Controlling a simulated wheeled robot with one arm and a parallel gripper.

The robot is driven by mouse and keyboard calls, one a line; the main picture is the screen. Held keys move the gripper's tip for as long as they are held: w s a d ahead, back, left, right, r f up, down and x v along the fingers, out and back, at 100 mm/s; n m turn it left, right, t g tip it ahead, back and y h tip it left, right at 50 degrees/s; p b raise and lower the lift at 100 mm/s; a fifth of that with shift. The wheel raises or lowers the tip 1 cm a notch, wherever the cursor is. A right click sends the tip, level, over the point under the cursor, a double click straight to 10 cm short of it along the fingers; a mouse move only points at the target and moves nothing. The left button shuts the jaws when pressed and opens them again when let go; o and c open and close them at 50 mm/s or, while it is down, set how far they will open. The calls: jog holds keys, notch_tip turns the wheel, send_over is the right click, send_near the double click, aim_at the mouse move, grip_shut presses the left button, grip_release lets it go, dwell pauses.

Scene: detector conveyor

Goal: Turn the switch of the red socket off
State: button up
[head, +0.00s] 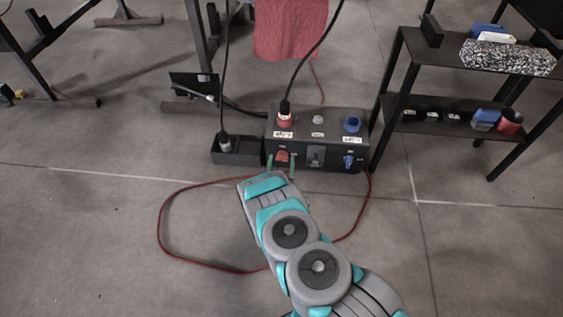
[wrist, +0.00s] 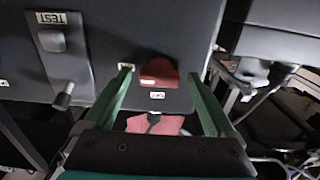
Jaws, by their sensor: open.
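The black socket box (head: 300,137) stands on the floor in the head view. Its red socket (head: 284,118) on top has a black-cabled plug in it. The red switch (head: 282,155) is on the front face below that socket. In the wrist view, which is upside down, the red switch (wrist: 158,72) sits between my two green fingers. My gripper (head: 281,163) is open, with one finger on each side of the switch; I cannot tell whether either finger touches it. The gripper also shows in the wrist view (wrist: 161,74), with nothing held.
A TEST lever (head: 316,156) and a blue switch (head: 348,161) share the front face, beside the red switch. A blue socket (head: 352,124) is on top. A black power strip (head: 238,151) lies left. A red cable (head: 160,232) loops on the floor. A shelf (head: 420,115) stands right.

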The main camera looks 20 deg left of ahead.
jog(key=c, duration=1.4)
jog(key=shift+n+b, duration=2.15)
jog(key=shift+n, duration=6.75)
